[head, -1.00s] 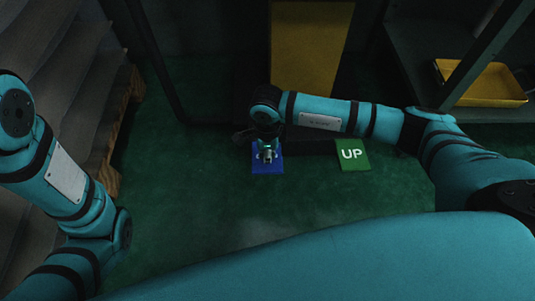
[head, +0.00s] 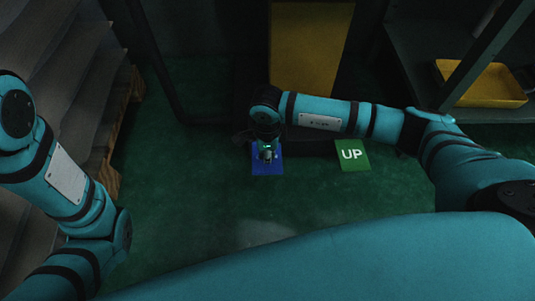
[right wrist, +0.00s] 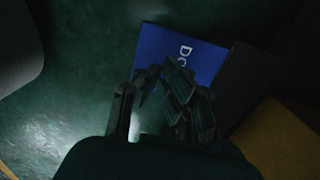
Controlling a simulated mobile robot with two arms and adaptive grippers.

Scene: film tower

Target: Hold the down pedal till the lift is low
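The blue pedal (head: 258,168) lies on the green floor ahead. In the right wrist view it (right wrist: 205,48) carries white letters, of which "Do" shows; the rest is hidden behind my fingers. My right gripper (head: 267,158) points down over the blue pedal and covers its middle. In the right wrist view its fingertips (right wrist: 159,70) are close together with nothing between them. Whether they press the pedal I cannot tell. The green pedal marked "UP" (head: 352,155) lies to the right, clear of the gripper. My left gripper is out of view. I cannot make out the lift's height.
A yellow panel (head: 308,45) stands behind the pedals. A yellow tray (head: 482,84) sits on a dark shelf at the right. Grey sheets (head: 60,70) on a wooden pallet (head: 124,130) stand at the left. The floor in front of the pedals is clear.

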